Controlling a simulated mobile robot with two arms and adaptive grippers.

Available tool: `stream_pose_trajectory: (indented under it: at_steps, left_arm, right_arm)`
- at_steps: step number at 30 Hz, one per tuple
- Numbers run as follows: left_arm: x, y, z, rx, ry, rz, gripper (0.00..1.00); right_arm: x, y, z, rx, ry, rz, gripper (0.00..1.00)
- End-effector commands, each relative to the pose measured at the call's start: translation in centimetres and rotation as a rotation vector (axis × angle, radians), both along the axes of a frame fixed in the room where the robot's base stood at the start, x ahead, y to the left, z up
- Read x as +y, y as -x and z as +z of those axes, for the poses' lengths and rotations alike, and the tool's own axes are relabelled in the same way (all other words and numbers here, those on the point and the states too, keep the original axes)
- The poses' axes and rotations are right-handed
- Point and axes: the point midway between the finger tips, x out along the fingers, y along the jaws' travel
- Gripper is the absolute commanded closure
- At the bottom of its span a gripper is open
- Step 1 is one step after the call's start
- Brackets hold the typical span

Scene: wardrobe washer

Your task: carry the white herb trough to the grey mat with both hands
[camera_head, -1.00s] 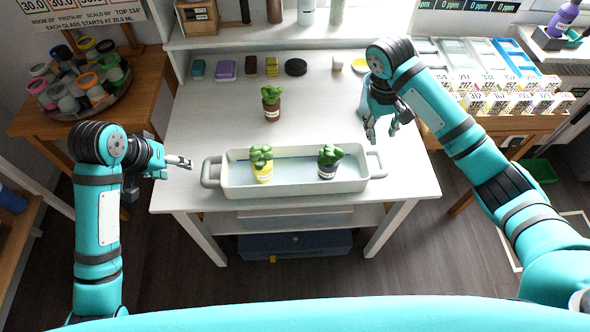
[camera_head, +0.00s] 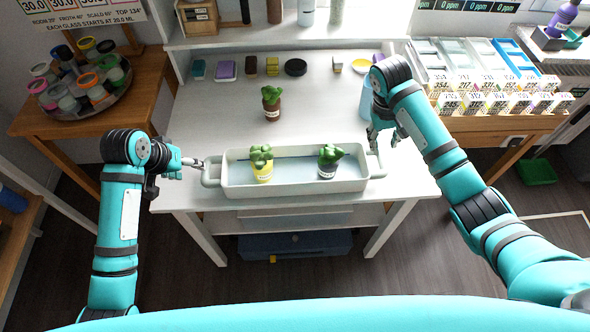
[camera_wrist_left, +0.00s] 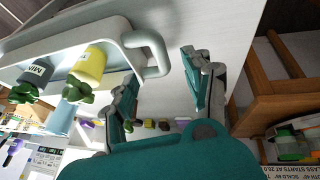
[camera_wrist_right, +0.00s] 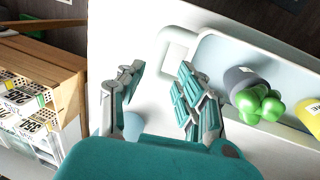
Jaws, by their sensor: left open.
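The white herb trough (camera_head: 296,189) stands near the front edge of the white table, with a yellow herb pot (camera_head: 263,173) and a dark grey herb pot (camera_head: 327,170) inside. My left gripper (camera_head: 198,162) is open at the trough's left handle (camera_head: 209,173). In the left wrist view that handle (camera_wrist_left: 155,48) lies ahead of the spread fingers, not clasped. My right gripper (camera_head: 384,143) is open, just behind the right handle (camera_head: 377,164). In the right wrist view that handle (camera_wrist_right: 174,48) is ahead of the parted fingers. I cannot make out a grey mat.
A brown herb pot (camera_head: 271,108) stands behind the trough. Small items, including a black disc (camera_head: 295,67), line the table's back. A round tray of jars (camera_head: 90,105) is at left; labelled boxes (camera_head: 490,103) stand at right. The middle of the table is mostly clear.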

Motion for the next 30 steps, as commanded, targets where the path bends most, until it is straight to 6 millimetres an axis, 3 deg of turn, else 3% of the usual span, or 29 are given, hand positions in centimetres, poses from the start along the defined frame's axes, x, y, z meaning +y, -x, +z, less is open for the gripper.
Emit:
stream_pose_trajectory:
  at_steps: [9,15,21,30]
  left_arm:
    - [-1.2,-2.4,-5.8,0.003,0.0,0.0,0.49]
    - [-1.7,-3.6,-8.3,0.001,0.0,0.0,0.49]
    - [-1.9,-4.0,-9.4,-0.001,-0.001,0.0,0.49]
    - [-1.9,-4.1,-9.5,-0.002,-0.001,0.0,0.49]
  right_arm:
    - [-1.3,0.1,-6.3,0.003,0.002,-0.001,0.65]
    - [-1.9,0.0,-9.0,0.001,0.001,0.0,0.65]
    - [-2.1,0.0,-10.2,-0.001,0.001,0.0,0.65]
    - [-2.1,0.0,-10.3,-0.001,0.001,0.0,0.65]
